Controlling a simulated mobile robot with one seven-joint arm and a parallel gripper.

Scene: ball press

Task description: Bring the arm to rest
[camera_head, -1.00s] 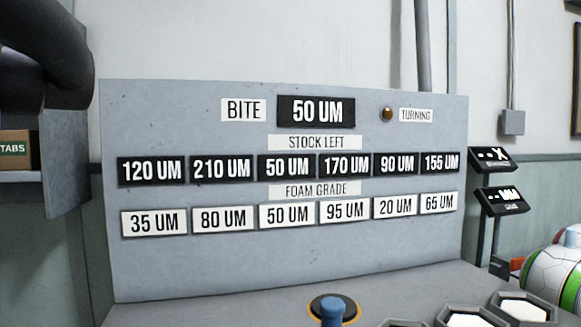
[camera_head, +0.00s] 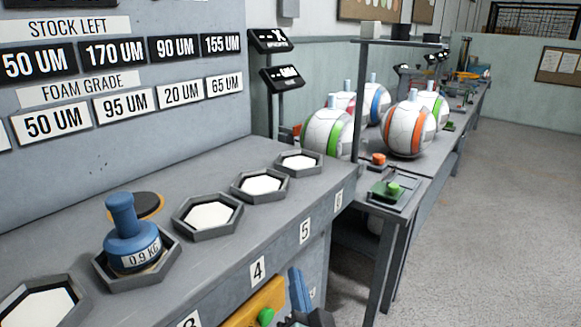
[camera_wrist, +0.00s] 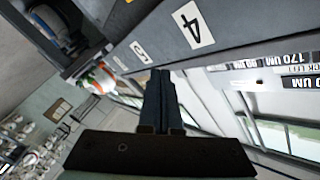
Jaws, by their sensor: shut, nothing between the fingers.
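My gripper (camera_head: 297,278) shows at the bottom edge of the head view, in front of the bench (camera_head: 205,262). Its dark fingers are together and empty in the wrist view (camera_wrist: 157,92). The wrist view is tilted, and the bench front with the label 4 (camera_wrist: 194,25) lies just above the fingertips. I see no contact between the fingers and the bench. Most of my arm is outside the head view.
A blue 0.9 KG weight (camera_head: 131,242) sits in a hexagonal tray on the bench. Empty-looking hexagonal trays (camera_head: 208,214) line the bench. A yellow panel with a green button (camera_head: 265,317) is beside my gripper. Striped balls (camera_head: 408,128) stand behind; floor at right (camera_head: 500,210) is clear.

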